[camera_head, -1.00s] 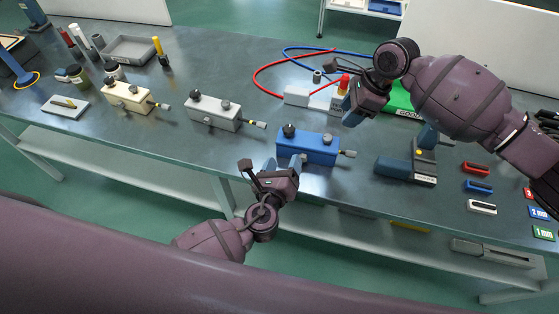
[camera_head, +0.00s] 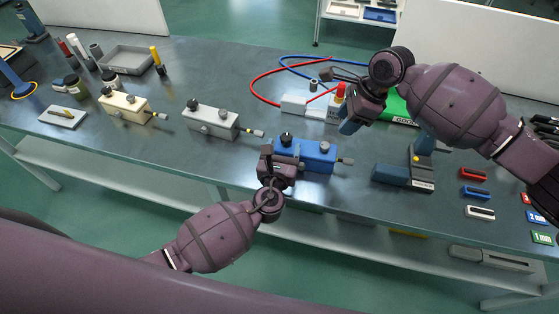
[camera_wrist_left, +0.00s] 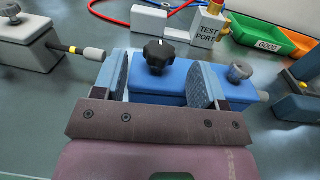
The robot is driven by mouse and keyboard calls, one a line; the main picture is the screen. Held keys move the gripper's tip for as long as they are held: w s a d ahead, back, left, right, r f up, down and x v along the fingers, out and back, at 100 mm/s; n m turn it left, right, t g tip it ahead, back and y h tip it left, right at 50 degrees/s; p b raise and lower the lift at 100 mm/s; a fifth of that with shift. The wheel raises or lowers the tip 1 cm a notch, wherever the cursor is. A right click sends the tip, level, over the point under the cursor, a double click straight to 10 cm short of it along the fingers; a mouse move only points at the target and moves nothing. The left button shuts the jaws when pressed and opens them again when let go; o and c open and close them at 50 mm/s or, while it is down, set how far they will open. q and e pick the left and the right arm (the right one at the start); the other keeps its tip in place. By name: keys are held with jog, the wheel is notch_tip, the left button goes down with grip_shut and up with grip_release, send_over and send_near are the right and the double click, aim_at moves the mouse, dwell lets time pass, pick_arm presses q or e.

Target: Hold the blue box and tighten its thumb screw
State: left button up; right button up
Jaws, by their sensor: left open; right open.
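The blue box (camera_head: 319,158) stands near the table's front edge, with a black knob (camera_head: 286,139), a grey knob (camera_head: 325,147) and a grey-tipped side shaft (camera_head: 346,161). My left gripper (camera_head: 283,154) is open at the box's left part. In the left wrist view, the blue box (camera_wrist_left: 178,78) lies ahead, with its black knob (camera_wrist_left: 158,56) between the open fingers. The right finger overlaps the box's front; contact cannot be told. The grey knob (camera_wrist_left: 241,71) is right of that finger. My right gripper (camera_head: 350,124) is open and empty above the table, beyond the box.
A grey-white box (camera_head: 212,122) and a cream box (camera_head: 125,106) stand to the left. The test port block (camera_head: 312,104) with red and blue hoses is behind. A blue-and-dark tool (camera_head: 405,175) lies to the right, with small coloured pieces (camera_head: 474,191) beyond it.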

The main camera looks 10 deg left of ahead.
aim_at(285, 143)
pick_arm(q)
jog(key=shift+w, duration=1.95)
